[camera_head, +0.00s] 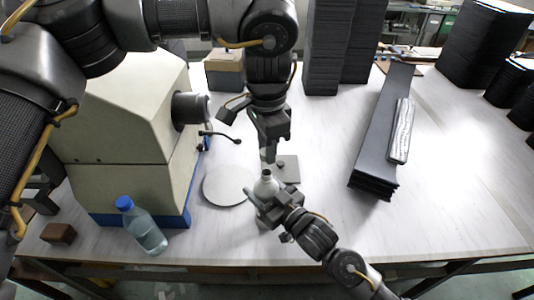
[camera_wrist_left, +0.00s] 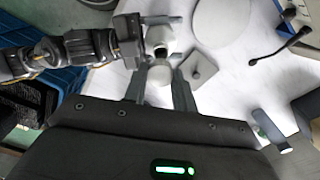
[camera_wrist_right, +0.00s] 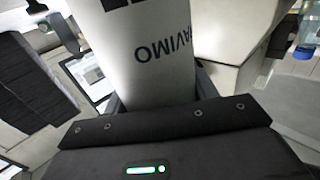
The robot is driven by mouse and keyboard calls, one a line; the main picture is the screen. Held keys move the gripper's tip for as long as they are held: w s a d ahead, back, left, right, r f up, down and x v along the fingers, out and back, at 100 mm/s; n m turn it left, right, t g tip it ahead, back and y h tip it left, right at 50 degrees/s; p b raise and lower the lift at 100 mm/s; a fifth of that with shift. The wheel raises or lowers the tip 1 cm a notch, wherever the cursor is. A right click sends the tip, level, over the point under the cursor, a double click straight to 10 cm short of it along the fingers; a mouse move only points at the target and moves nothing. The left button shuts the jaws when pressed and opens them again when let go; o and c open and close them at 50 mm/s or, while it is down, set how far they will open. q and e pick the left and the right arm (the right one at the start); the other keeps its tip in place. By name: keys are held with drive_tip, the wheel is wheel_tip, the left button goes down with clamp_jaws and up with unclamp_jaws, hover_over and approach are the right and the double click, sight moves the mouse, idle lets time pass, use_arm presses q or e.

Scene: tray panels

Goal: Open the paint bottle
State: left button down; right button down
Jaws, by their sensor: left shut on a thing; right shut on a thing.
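The white paint bottle (camera_head: 266,186) stands upright with its narrow neck showing at the top. My right gripper (camera_head: 262,198) is shut around its body; the right wrist view shows the white bottle with dark lettering (camera_wrist_right: 150,50) between the fingers. My left gripper (camera_head: 268,155) is just above the neck, pointing down. In the left wrist view it is shut on a pale rounded cap (camera_wrist_left: 159,80), which appears apart from the bottle's dark-ringed neck (camera_wrist_left: 159,51). In the head view the cap is mostly hidden by the fingers.
A grey round disc (camera_head: 229,186) and a small grey plate (camera_head: 288,168) lie near the bottle. A beige machine (camera_head: 120,130) and a blue-capped water bottle (camera_head: 146,232) stand left. Long dark panels (camera_head: 385,130) lie right. The table's front right is clear.

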drive_tip(key=shift+c, duration=1.9)
unclamp_jaws()
drive_tip(key=shift+s, duration=0.1)
use_arm(q)
wheel_tip(320, 180, down, 2)
drive_tip(key=shift+f+b, duration=0.1)
drive_tip(key=shift+b, duration=0.95)
drive_tip(key=shift+f, duration=0.1)
use_arm(e)
drive_tip(key=v, duration=1.2)
